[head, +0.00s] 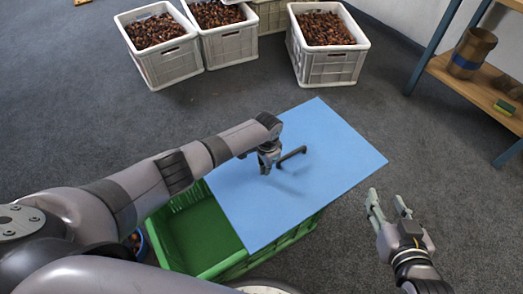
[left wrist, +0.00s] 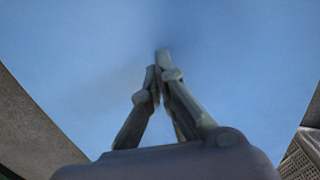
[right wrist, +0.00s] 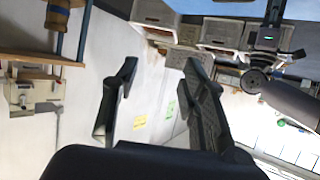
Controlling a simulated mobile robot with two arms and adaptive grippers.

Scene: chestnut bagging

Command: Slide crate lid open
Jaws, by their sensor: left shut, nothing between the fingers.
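The blue lid (head: 335,165) lies over the right part of the green crate (head: 205,272) and extends beyond it to the back right. The crate's front left part is uncovered and its green inside shows. In the left wrist view the shut fingers (left wrist: 161,62) are over the blue surface. My right gripper (head: 388,198) is open and empty, right of the lid; its fingers also show in the right wrist view (right wrist: 158,75).
Grey crates full of chestnuts (head: 165,60) stand on the floor at the back, another (head: 330,65) right of them. A wooden shelf (head: 480,85) with a brown container (head: 472,52) is at the right. The carpet between lid and shelf is clear.

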